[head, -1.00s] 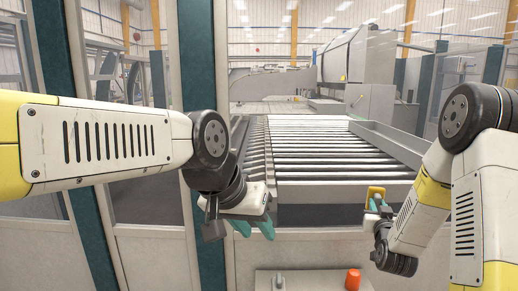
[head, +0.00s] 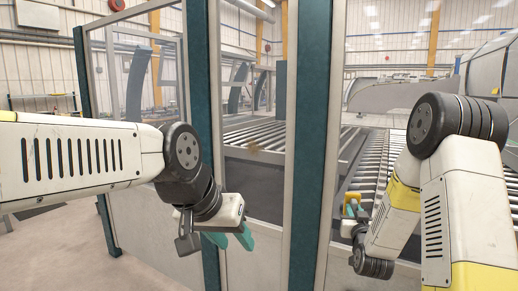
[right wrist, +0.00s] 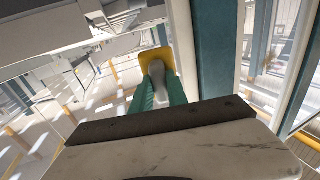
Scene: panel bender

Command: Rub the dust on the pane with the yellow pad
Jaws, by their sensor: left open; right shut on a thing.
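The pane (head: 240,100) stands between two teal posts in the middle of the head view. A small brownish dust patch (head: 253,147) shows on it. My right gripper (head: 357,211) is shut on the grey handle of the yellow pad (head: 351,196), to the right of the pane and apart from it. In the right wrist view the pad (right wrist: 146,58) shows beyond the teal fingers (right wrist: 158,92), with the handle between them. My left gripper (head: 232,238) is open and empty, low in front of the pane's frame.
A teal post (head: 308,130) stands between the dusty pane and my right gripper. A roller table (head: 375,165) lies behind at the right. Another framed panel (head: 140,75) is at the left, with open floor (head: 60,250) before it.

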